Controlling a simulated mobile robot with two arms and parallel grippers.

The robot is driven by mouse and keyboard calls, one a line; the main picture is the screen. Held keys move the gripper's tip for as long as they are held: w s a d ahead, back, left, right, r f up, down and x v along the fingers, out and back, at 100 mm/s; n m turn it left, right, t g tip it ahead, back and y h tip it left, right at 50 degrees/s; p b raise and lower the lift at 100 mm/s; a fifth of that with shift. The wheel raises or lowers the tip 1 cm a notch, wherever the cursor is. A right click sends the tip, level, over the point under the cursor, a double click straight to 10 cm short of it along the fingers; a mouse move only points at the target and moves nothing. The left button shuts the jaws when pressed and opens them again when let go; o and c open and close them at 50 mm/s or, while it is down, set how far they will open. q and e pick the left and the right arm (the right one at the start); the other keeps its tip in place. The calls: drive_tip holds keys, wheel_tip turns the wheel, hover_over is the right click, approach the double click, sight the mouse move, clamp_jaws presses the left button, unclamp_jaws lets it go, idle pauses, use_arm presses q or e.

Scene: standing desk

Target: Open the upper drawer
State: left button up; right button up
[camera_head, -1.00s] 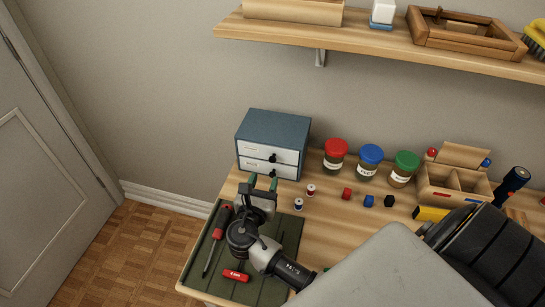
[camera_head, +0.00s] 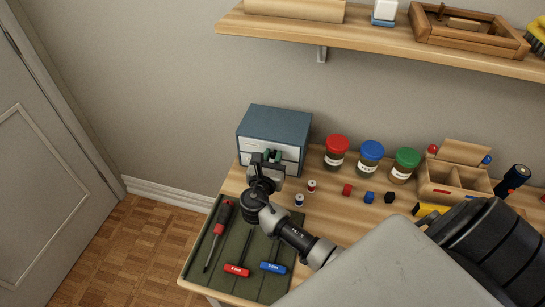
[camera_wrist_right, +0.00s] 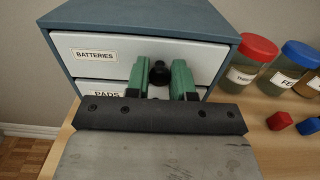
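The small blue-grey drawer cabinet (camera_head: 275,122) stands at the back left of the desk. Its white upper drawer (camera_wrist_right: 95,54), labelled BATTERIES, looks shut, and so does the lower drawer (camera_wrist_right: 85,88), labelled PADS. The upper drawer's round black knob (camera_wrist_right: 160,73) shows between my right gripper's green fingers in the right wrist view. My right gripper (camera_head: 272,155) is open at the drawer front, one finger on each side of the knob, with small gaps visible. In the head view the gripper hides the knobs. My left gripper is out of view.
Two small spools (camera_head: 311,186) stand right of my gripper. Jars with red (camera_head: 337,145), blue and green lids line the back. A green mat (camera_head: 215,262) with several tools lies in front. A shelf (camera_head: 380,40) hangs above.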

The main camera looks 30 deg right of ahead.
clamp_jaws()
drive_tip(key=p+v, duration=0.4)
drive_tip(key=v, duration=0.6)
drive_tip(key=shift+s+a, duration=0.15)
drive_tip(key=shift+s, duration=0.05)
drive_tip(key=o, duration=0.5)
unclamp_jaws()
drive_tip(key=shift+o, duration=0.2)
drive_tip(key=b+v, duration=0.1)
drive_tip(key=v, duration=0.9)
drive_tip(key=shift+s+a+b, duration=0.25)
drive_tip(key=shift+a+b, duration=0.05)
drive_tip(key=shift+b, duration=0.1)
